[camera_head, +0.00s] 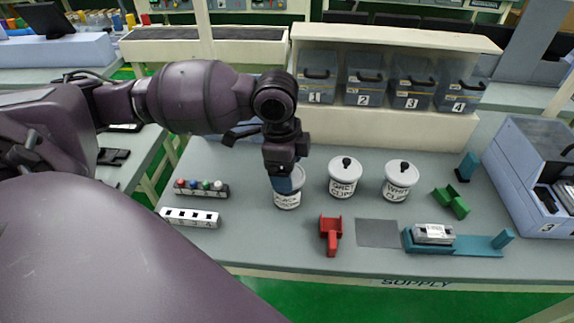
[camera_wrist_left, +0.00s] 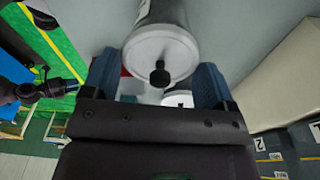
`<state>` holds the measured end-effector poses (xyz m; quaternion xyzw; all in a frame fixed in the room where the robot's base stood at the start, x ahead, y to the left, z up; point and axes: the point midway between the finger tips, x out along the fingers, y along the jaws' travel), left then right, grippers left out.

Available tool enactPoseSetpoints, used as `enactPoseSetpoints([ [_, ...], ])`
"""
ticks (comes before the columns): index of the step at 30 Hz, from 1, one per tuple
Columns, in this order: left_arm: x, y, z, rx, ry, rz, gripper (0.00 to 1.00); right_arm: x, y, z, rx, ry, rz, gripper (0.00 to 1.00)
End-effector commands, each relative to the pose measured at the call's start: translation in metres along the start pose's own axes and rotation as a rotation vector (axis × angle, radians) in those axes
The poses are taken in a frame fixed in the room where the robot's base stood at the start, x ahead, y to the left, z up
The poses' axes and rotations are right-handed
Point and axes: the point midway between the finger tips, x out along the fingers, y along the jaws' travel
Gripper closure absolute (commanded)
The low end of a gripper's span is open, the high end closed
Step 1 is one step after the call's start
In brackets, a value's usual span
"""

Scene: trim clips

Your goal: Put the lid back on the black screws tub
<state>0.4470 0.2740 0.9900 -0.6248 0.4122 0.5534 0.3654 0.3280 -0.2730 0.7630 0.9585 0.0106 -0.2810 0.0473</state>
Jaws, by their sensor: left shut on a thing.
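My gripper hides part of the rim in the head view, so I cannot tell whether the lid is fully seated.
The grey clips tub (camera_head: 343,186) and the white tub (camera_head: 397,189), both lidded, stand to the right. A red holder (camera_head: 331,232) lies in front. Numbered bins (camera_head: 366,84) stand behind.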

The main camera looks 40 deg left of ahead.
Motion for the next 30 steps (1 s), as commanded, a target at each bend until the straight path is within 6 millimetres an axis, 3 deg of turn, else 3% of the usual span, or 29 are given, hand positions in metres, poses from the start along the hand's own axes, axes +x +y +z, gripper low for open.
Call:
enactPoseSetpoints([
  [30, 0.0013, -0.0002, 0.0003, -0.001, 0.0, -0.001, 0.43, -0.0031, 0.0026, -0.007, -0.008, 0.007, 0.0, 0.58],
])
